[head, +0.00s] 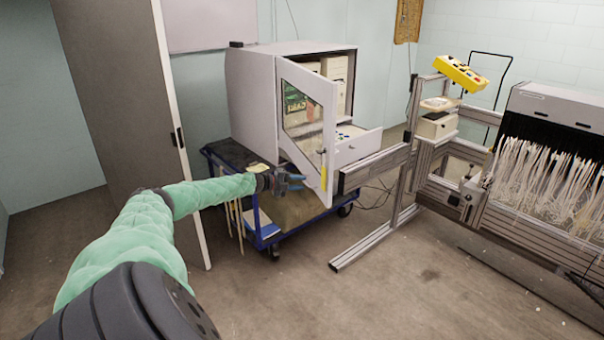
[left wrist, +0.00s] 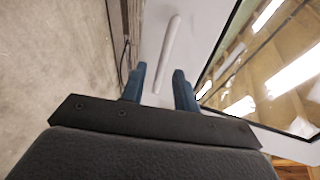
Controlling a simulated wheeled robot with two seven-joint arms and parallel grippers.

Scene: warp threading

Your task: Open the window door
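The window door (head: 309,116) is a white-framed glass panel on the front of a grey-white cabinet (head: 252,100). It stands partly open, with the cabinet's inside visible past its edge. My left gripper (head: 298,182) is at the lower part of the door, left of the handle in the head view. Its blue fingers are apart. In the left wrist view, a pale bar-like handle (left wrist: 170,45) on the white frame runs down between the fingers in the picture; contact cannot be told. My right gripper is not in view.
The cabinet stands on a blue wheeled cart (head: 268,236). A drawer (head: 356,148) juts out beside the door. An aluminium frame (head: 376,236) with a loom of white threads (head: 545,185) stands to the right. The floor in front is clear.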

